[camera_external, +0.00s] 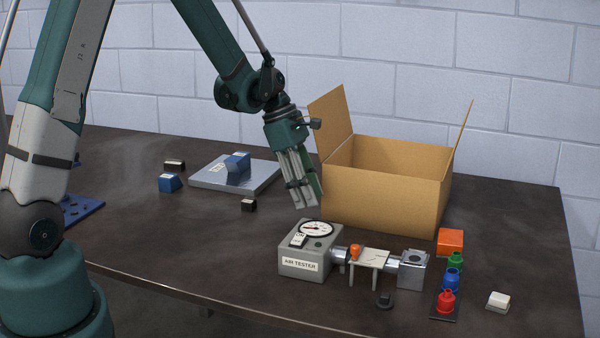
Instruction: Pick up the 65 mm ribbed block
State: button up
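I cannot tell which block is the 65 mm ribbed one; ribs and size marks are too small to read. A blue block (169,183) with a pale label lies on the table at left. Another blue block (239,162) sits on a grey metal plate (208,181). A dark block (174,165) with a pale top lies behind the first blue one, and a small dark block (248,206) lies in front of the plate. My gripper (307,204) points down in front of the cardboard box, right of these blocks. Its finger gap is unclear, and no held object is visible.
An open cardboard box (385,205) stands behind. A grey air tester (304,262) with a gauge and attached fittings is in front. An orange block (450,241), coloured bottle-shaped parts (451,280) and a white block (498,301) are at right. Table at front left is clear.

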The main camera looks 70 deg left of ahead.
jog(key=shift+x, duration=1.3)
jog(key=shift+f, duration=0.1)
jog(key=shift+b+x, duration=0.3)
jog(key=shift+x, duration=2.2)
jog(key=shift+s, duration=0.15)
jog(key=shift+c, duration=0.5)
jog(key=c, duration=1.1)
